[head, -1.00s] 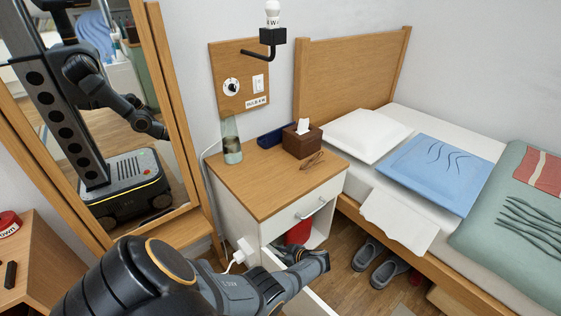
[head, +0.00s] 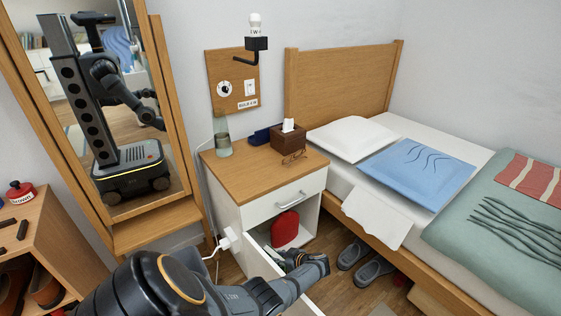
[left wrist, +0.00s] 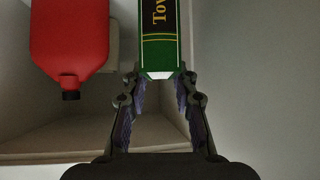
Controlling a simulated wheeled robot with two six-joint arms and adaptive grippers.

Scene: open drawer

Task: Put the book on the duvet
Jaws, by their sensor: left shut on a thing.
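A book (left wrist: 159,35) with a green and black spine and yellow lettering shows at the top of the left wrist view. My left gripper (left wrist: 160,82) is shut on its near end. In the head view my left gripper (head: 288,259) is low at the open drawer (head: 259,264) of the nightstand, and my wrist hides most of the book there. The green duvet (head: 455,238) with dark wavy lines and a red striped part lies on the bed at the right, apart from the gripper. My right gripper is not in view.
A red bottle (head: 285,229) is in the nightstand (head: 238,184); it also shows in the left wrist view (left wrist: 70,40). A tissue box (head: 288,140), glasses and a glass vase stand on top. A blue pillow (head: 415,172) lies on the bed. Slippers (head: 373,272) lie on the floor.

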